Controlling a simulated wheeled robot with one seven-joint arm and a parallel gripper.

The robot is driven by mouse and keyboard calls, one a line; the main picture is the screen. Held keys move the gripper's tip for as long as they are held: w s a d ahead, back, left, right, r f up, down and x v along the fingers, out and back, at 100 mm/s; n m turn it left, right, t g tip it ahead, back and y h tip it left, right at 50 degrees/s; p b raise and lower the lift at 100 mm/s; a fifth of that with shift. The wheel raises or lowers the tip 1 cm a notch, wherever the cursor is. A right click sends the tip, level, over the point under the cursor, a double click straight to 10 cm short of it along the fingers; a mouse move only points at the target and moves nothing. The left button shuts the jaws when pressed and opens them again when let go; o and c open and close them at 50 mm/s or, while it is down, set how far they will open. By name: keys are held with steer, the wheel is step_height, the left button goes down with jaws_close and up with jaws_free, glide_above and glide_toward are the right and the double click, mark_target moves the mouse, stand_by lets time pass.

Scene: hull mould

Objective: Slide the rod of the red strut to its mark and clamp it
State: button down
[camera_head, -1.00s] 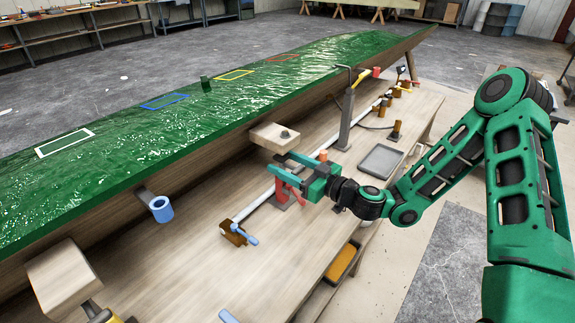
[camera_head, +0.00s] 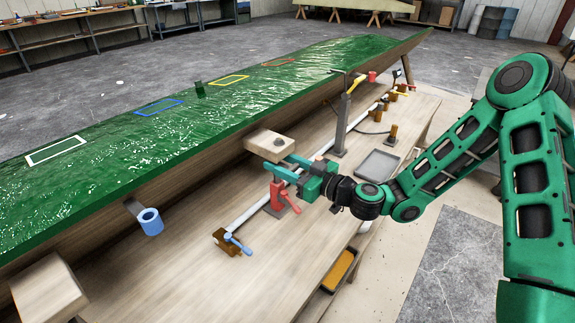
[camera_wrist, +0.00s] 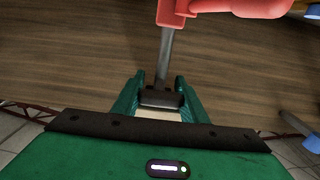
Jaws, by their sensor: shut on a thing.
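The red strut (camera_head: 279,196) stands on the bench below the hull mould, its red lever sticking out to the lower right. In the wrist view its red body (camera_wrist: 174,14) is at the top, and a bare grey rod (camera_wrist: 165,62) runs from it to a dark end block (camera_wrist: 161,98). My gripper (camera_head: 281,165) is above the red body and shut on the rod's end; the wrist view shows my gripper's fingers (camera_wrist: 160,88) on both sides of the block. I cannot make out a mark on the rod.
A wooden block (camera_head: 270,144) juts from the hull just beyond my fingers. A white rail (camera_head: 248,211) runs along the bench, with a brown clamp with a blue handle (camera_head: 230,243) nearby. A grey post (camera_head: 342,125) and a grey tray (camera_head: 377,166) stand to the right.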

steer(key=shift+w+d+r, duration=0.1)
steer(key=shift+w+r, duration=0.05)
steer(key=shift+r, duration=0.2)
steer(key=c, duration=1.1)
jaws_free()
steer(key=shift+f, duration=0.1)
steer(key=v, duration=1)
steer(key=shift+s+d+f, duration=0.1)
steer(key=shift+s+d, duration=0.2)
